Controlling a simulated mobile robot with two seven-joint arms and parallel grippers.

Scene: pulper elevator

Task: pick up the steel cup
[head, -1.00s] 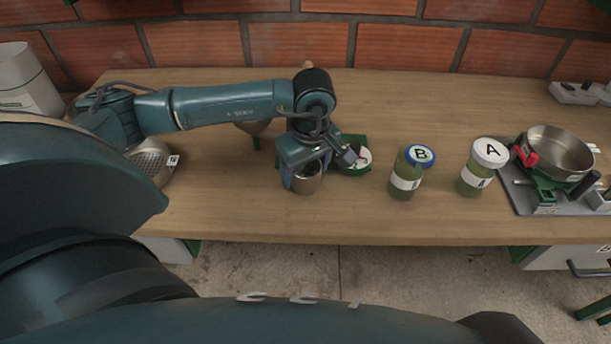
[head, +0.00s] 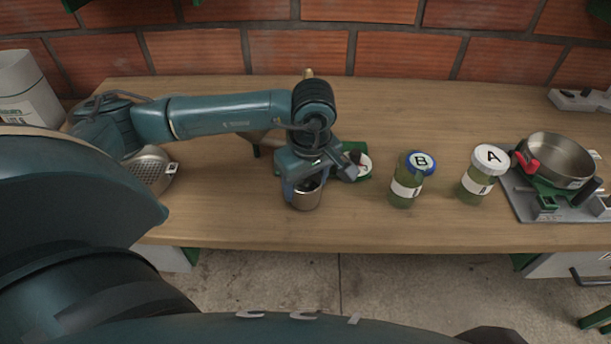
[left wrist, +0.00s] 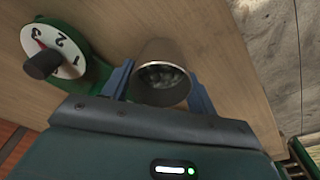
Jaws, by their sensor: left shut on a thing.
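The steel cup (head: 306,197) is at the middle of the wooden table, near its front edge, under my left gripper (head: 303,186). In the left wrist view the cup (left wrist: 163,72) sits between the two blue fingers of my left gripper (left wrist: 160,85), which are shut on it. The cup's open mouth faces the wrist camera, and its inside looks shiny and mottled. Whether its base touches the table cannot be told. My right gripper is not in view.
A green timer with a white dial (head: 358,166) stands close to the right of the gripper. Jar B (head: 406,184) and jar A (head: 479,180) stand farther right. A steel pan (head: 556,160) sits on a grey device at the right. A perforated steel bowl (head: 152,172) is at the left.

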